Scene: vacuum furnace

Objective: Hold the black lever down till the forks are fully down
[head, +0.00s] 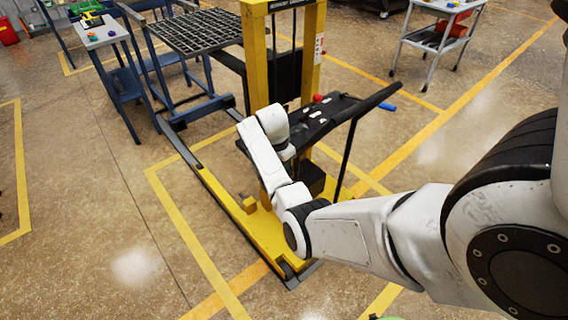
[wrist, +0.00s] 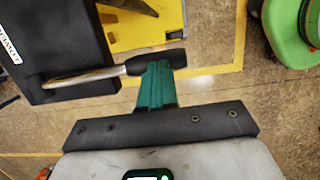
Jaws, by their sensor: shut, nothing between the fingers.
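The black lever (wrist: 155,62) has a metal rod and a dark grip. In the wrist view it sticks out across a black panel that has a white label starting with "LOWE". My gripper (wrist: 156,72) has teal fingers, which are shut and empty. Their tips are at the lever's grip and overlap it in the picture; I cannot tell how firmly they touch. In the head view my arm reaches to the yellow lift truck (head: 312,45), and its wrist hides the lever and fingers. A black grate (head: 197,30) is raised beyond the mast; the forks cannot be clearly made out.
The truck's console (head: 325,118) carries a red knob (head: 318,98) and a black handlebar (head: 366,108). Its yellow base (head: 235,218) lies low on the floor. A small grey table (head: 105,32) stands at the left and a cart (head: 437,38) behind. The floor at the left is open.

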